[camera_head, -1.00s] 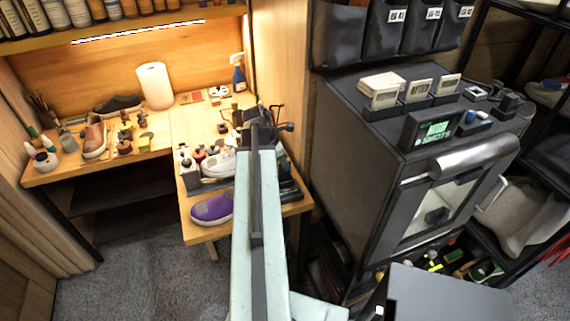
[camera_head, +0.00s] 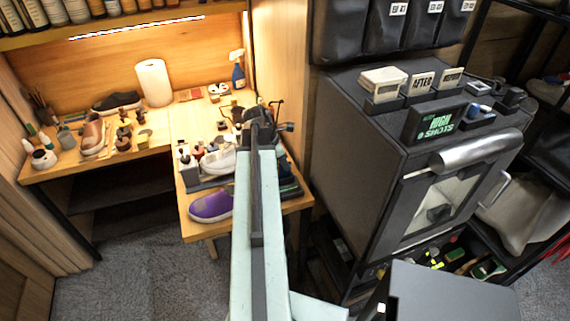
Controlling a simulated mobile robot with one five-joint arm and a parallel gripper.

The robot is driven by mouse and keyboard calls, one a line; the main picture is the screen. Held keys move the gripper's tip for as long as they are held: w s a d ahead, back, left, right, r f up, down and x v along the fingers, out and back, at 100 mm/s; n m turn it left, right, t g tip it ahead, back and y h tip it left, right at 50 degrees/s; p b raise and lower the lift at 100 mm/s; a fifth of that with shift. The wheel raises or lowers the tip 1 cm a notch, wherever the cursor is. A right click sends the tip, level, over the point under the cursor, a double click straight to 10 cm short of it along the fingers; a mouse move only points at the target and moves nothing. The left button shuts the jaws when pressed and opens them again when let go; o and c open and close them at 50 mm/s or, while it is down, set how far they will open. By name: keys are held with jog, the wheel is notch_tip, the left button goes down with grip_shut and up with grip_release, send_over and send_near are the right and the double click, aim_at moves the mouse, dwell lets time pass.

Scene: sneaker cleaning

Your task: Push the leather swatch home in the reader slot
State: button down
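My arm reaches away from the camera over the right part of the wooden workbench (camera_head: 192,231). My gripper (camera_head: 263,118) is a small dark shape at its far end, above the bench's back right. Its fingers are too small and dark to tell open from shut, or whether they hold anything. I cannot make out the leather swatch or the reader slot. A dark, flat item (camera_head: 290,188) lies at the bench's right edge, partly behind my arm; I cannot tell what it is.
A purple shoe (camera_head: 211,207) sits at the bench's front edge, with a white sneaker (camera_head: 219,161) behind it. A paper roll (camera_head: 154,83) and a blue spray bottle (camera_head: 238,72) stand at the back. A dark cabinet (camera_head: 365,150) stands close on the right. Carpet is clear at left.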

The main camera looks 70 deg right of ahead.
jog(key=shift+f+b, duration=0.8)
jog(key=shift+f, duration=0.1)
jog(key=c, duration=1.5)
grip_release()
jog(key=shift+c, duration=0.2)
jog(key=p+v, duration=0.7)
jog(key=shift+r, duration=0.35)
jog(key=shift+w+a, duration=0.1)
jog(key=shift+w, duration=0.05)
